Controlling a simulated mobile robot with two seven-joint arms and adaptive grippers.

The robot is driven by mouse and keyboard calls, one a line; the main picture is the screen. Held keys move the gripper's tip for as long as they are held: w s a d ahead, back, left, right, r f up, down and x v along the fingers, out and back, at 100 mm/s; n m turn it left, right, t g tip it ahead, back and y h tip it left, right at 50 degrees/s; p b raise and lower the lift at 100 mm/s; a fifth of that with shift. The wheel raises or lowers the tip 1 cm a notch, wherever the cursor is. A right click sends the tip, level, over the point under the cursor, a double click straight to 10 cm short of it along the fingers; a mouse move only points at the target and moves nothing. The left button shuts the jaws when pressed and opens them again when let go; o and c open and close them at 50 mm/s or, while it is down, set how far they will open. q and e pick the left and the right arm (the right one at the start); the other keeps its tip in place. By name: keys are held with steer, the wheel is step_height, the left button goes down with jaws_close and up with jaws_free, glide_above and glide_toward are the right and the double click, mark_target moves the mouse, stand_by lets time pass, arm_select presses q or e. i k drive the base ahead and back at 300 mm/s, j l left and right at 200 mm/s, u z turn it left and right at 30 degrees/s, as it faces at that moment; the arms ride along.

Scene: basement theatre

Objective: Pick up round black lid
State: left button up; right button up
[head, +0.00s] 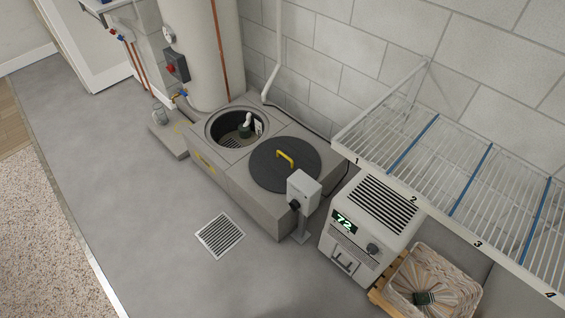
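The round black lid (270,172) with a yellow handle (285,158) lies flat on the grey box-like plinth (212,177). It sits to the right of an open round pit (230,131) in the same plinth, which holds a pump-like fitting with a white pipe. A grey box on a post (303,190) stands in front of the lid's right edge and hides a little of it. Neither of my grippers shows in the head view.
A white dehumidifier (371,222) reading 72 stands right of the plinth, beside a lined basket (448,268). A numbered wire shelf (470,175) juts out above them. A water heater (200,50) stands behind left. The floor around the drain grate (220,235) is clear.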

mark_target(274, 159)
steer(key=i+j, duration=0.5)
steer(key=j, duration=0.25)
steer(key=i+j+z, duration=0.15)
steer(key=j+z, duration=0.2)
steer(key=i+j+z, duration=0.15)
steer(key=j+z, duration=0.15)
steer(key=i+j+z, duration=0.1)
steer(key=j+z, duration=0.25)
